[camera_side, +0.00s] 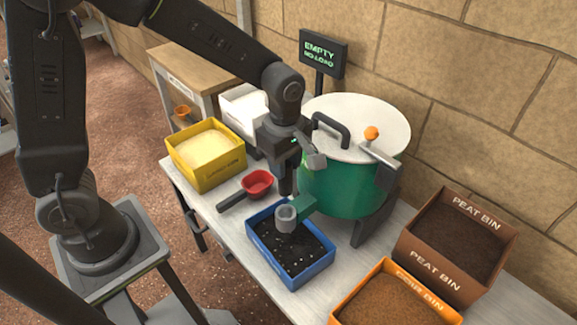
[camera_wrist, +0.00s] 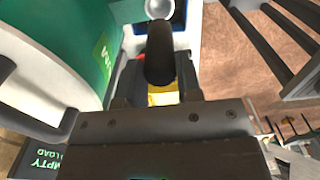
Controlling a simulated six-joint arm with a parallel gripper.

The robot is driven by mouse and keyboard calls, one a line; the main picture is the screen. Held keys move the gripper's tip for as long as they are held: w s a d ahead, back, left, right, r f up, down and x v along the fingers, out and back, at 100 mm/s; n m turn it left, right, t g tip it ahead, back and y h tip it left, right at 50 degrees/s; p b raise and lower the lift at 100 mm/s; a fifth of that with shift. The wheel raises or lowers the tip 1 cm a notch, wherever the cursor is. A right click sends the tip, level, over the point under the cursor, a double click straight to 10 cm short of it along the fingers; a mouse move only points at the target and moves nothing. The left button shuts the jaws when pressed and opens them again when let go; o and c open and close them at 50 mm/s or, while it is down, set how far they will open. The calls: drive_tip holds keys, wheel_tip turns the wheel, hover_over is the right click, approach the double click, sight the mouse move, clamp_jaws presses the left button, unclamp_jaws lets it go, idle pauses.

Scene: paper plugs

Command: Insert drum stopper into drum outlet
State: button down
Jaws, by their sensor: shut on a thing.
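The green drum (camera_side: 340,185) stands on the bench with a pale lid. Its outlet (camera_side: 287,219) is a grey, open-topped cup on a short green spout, above a blue tray. My gripper (camera_side: 285,160) is shut on the dark drum stopper (camera_side: 287,182), just above the outlet. In the wrist view the dark rounded stopper (camera_wrist: 160,52) sticks out from between the jaws, and its end overlaps the near edge of the grey outlet (camera_wrist: 159,8). I cannot tell whether they touch.
The blue tray (camera_side: 322,262) holds dark soil. A red scoop (camera_side: 257,182) and a yellow bin (camera_side: 213,177) lie left of it. An orange bin (camera_side: 372,278) and a brown peat bin (camera_side: 500,240) stand right. A sign (camera_side: 322,53) reads "EMPTY NO LOAD".

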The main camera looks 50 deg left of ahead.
sight(285, 182)
drive_tip(key=shift+f, duration=2.9)
drive_tip(key=shift+f, duration=2.8)
drive_tip(key=c, duration=0.7)
unclamp_jaws()
drive_tip(key=shift+r, duration=2.75)
drive_tip(key=shift+r, duration=0.1)
